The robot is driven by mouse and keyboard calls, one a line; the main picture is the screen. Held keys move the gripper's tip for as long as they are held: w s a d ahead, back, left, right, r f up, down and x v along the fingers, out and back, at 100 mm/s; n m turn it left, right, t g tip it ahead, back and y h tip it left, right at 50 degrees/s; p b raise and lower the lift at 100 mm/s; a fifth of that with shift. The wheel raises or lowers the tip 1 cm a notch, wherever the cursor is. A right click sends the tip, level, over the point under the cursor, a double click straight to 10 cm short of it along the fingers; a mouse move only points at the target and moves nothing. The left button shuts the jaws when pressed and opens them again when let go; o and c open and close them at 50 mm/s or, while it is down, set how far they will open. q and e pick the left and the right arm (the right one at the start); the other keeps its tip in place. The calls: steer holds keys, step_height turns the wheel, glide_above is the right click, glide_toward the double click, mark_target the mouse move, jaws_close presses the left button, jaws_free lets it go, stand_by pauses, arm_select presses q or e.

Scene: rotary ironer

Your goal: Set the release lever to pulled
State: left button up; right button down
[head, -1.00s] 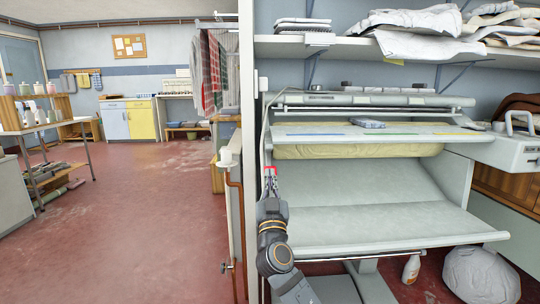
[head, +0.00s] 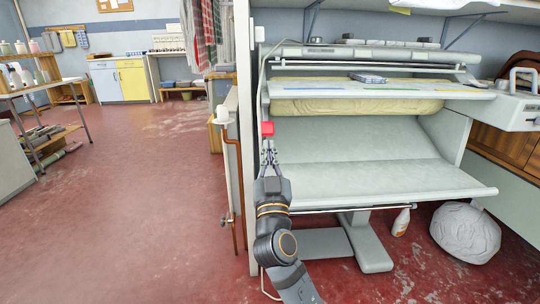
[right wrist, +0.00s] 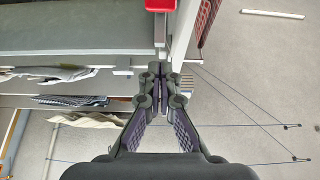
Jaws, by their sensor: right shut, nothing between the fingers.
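The release lever has a red end (head: 267,128) at the left side of the pale grey ironer (head: 370,180), beside the upper board. The red end also shows at the top edge of the right wrist view (right wrist: 160,5), with a short grey stem below it. My right gripper (head: 269,152) is shut and empty, just below the red end in the head view. In the right wrist view its fingertips (right wrist: 158,70) meet in front of the stem, and a gap seems to show between them. I cannot tell whether they touch. My left gripper is out of view.
A white wall edge and a copper pipe (head: 239,180) stand close to the left of my right arm. A white bottle (head: 401,222) and a bulging white sack (head: 465,232) are on the floor at the right. The red floor at the left is open.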

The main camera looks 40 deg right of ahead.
steer(key=shift+s+a, duration=0.45)
steer(key=shift+s, duration=0.3)
steer(key=shift+s+a, duration=0.45)
steer(key=shift+s, duration=0.3)
